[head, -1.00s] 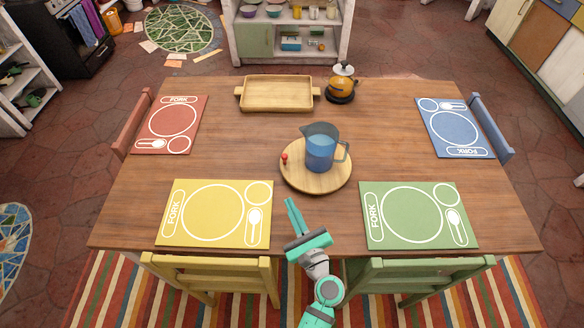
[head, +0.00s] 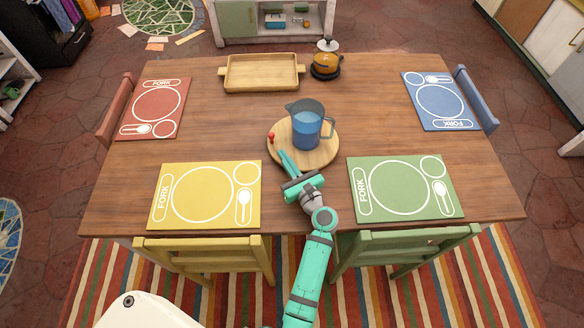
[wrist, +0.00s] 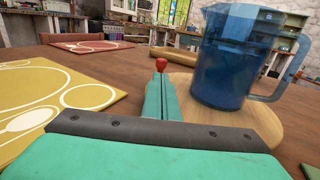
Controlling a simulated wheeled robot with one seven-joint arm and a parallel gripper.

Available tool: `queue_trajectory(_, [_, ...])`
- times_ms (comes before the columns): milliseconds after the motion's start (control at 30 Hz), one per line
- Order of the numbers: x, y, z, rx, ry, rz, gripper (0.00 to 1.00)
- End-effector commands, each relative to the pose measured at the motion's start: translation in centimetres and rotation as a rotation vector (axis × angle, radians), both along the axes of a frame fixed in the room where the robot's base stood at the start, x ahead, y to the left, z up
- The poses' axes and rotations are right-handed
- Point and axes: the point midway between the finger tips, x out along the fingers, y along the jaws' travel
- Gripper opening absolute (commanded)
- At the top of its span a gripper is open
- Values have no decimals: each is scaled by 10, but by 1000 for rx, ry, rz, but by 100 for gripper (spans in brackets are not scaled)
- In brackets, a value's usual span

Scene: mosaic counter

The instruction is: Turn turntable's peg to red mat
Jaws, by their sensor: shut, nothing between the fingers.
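The round wooden turntable (head: 325,158) lies near the table's middle and carries a blue see-through pitcher (head: 306,128). Its red peg (head: 271,138) stands at the turntable's left edge. The red mat (head: 153,108) lies at the table's left, beyond the yellow mat. My gripper (head: 283,153) is shut and empty, its fingertips by the turntable's near-left edge, close to the peg. In the wrist view the peg's red top (wrist: 161,64) shows just past the shut fingertips (wrist: 161,80); whether they touch cannot be told. The pitcher (wrist: 235,58) stands to their right.
The yellow mat (head: 205,195) lies left of my gripper and the green mat (head: 404,188) right of it. The blue mat (head: 440,100) is at the right. A wooden tray (head: 262,73) and an amber kettle (head: 326,62) stand at the back.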

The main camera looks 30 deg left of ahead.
Motion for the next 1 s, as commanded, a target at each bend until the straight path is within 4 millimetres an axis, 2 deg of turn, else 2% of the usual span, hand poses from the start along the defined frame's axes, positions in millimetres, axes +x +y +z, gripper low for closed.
queue_trajectory(133, [14, 23, 1, 0, -1, 2, 0])
queue_trajectory(333, [27, 39, 0, 0, 0, -2, 0])
queue_trajectory(833, [31, 46, 0, 0, 0, -3, 0])
queue_trajectory(1000, [38, 57, 1, 0, -1, -2, 0])
